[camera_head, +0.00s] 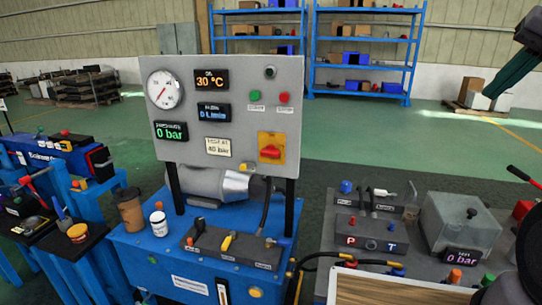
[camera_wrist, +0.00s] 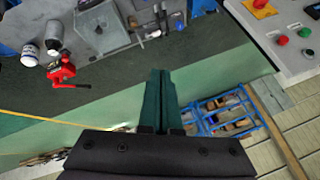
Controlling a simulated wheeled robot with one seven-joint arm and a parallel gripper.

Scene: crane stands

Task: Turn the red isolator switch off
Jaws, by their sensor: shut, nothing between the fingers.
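The red isolator switch (camera_head: 270,152) is a red handle on a yellow square plate, at the lower right of the grey gauge panel (camera_head: 190,142). Its handle looks roughly level; any off mark is too small to read. In the wrist view the yellow plate (camera_wrist: 264,10) is cut off by the top edge at the upper right. My gripper (camera_head: 490,92) is at the upper right of the head view, well to the right of the panel and apart from it. Its green fingers (camera_wrist: 160,74) are together and empty in the wrist view.
A red button (camera_head: 284,98) and a green button (camera_head: 254,96) sit above the switch. A blue bench (camera_head: 150,262) with small levers stands below the panel. Open floor lies behind.

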